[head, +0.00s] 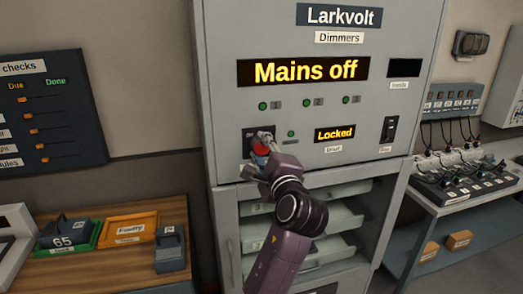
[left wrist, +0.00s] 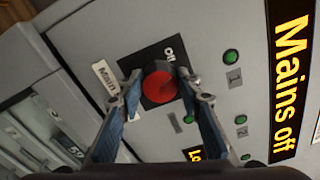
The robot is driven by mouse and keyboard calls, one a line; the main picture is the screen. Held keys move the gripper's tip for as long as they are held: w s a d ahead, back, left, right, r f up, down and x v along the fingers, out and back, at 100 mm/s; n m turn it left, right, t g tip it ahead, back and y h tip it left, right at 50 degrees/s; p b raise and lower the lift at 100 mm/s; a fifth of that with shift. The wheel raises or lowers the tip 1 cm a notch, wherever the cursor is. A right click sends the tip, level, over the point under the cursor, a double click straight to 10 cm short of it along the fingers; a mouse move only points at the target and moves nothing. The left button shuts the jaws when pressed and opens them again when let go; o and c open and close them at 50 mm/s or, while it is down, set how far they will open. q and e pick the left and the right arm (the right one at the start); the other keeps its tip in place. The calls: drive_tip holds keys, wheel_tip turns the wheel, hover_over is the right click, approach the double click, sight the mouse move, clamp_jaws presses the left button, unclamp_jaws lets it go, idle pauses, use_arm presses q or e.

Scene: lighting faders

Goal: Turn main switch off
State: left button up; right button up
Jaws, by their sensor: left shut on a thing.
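The main switch is a red rotary knob (left wrist: 160,84) on a black plate beside a "Mains" label (left wrist: 106,77). An "Off" mark shows on the plate near the knob. In the head view the knob (head: 260,152) is partly hidden by my left gripper (head: 263,146). The gripper's two fingers are shut on the knob, one on each side, as the left wrist view shows. The display (head: 304,71) on the grey dimmer cabinet (head: 225,105) reads "Mains off" in yellow. My right gripper is not in view.
A smaller display (head: 335,133) reads "Locked", with a black switch (head: 389,129) to its right. Small green lamps line the panel. Drawers (head: 345,213) sit below. A wooden bench (head: 120,225) with trays is at left; a bench (head: 470,198) with cabled devices is at right.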

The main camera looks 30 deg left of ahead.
use_arm(q)
drive_tip(key=shift+f+n+b, duration=0.1)
drive_tip(key=shift+n+b, duration=0.55)
drive_tip(key=shift+n, duration=1.35)
drive_tip(key=o, duration=1.2)
drive_tip(key=shift+c, duration=0.2)
